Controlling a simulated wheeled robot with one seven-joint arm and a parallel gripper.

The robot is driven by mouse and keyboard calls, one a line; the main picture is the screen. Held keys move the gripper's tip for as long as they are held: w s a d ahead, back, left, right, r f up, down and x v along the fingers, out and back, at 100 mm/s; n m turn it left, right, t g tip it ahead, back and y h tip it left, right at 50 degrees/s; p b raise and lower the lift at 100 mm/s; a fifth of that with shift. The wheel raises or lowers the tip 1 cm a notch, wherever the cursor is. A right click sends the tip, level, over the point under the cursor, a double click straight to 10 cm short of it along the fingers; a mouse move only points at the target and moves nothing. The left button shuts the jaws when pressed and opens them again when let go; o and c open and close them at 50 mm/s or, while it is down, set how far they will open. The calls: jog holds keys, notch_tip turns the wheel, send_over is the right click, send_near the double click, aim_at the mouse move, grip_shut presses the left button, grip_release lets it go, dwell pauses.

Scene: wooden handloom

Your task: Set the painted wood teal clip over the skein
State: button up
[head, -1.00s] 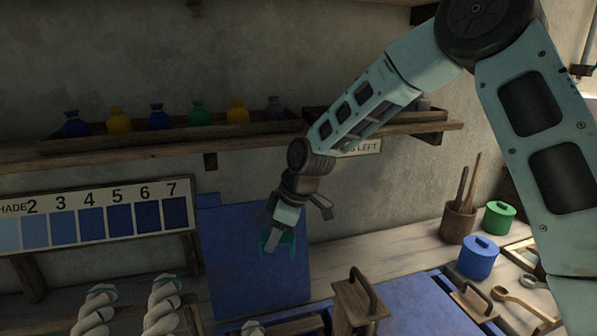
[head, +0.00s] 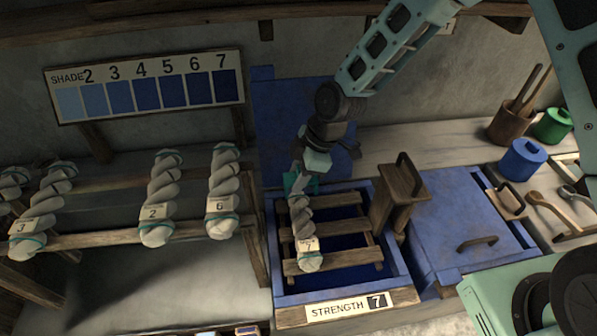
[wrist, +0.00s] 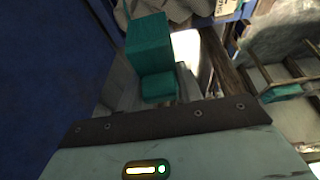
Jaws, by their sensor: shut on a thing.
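The teal clip (head: 291,182) is in my gripper (head: 304,172), which is shut on it at the back end of the vat. The clip also shows as teal blocks in the wrist view (wrist: 149,45). A twisted pale skein (head: 301,213) with a numbered tag lies lengthwise across the wooden slats of the open blue vat. Its back end is right by the clip and partly behind it. I cannot tell whether the clip touches or straddles the skein. My fingertips are partly hidden.
The blue vat (head: 396,272) has a "STRENGTH 7" label in front and a raised blue lid (head: 290,110) behind. A wooden handled block (head: 397,195) stands at its right. Other tagged skeins (head: 163,190) hang on a rack at left. A closed blue lid (head: 455,215) lies right.

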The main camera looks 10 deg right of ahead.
aim_at(295, 206)
jog(key=shift+f+b, duration=3.35)
jog(key=shift+f, duration=1.55)
jog(key=o, duration=1)
jog(key=shift+o, duration=0.2)
jog(key=shift+d+r, duration=0.1)
jog(key=shift+r, duration=0.05)
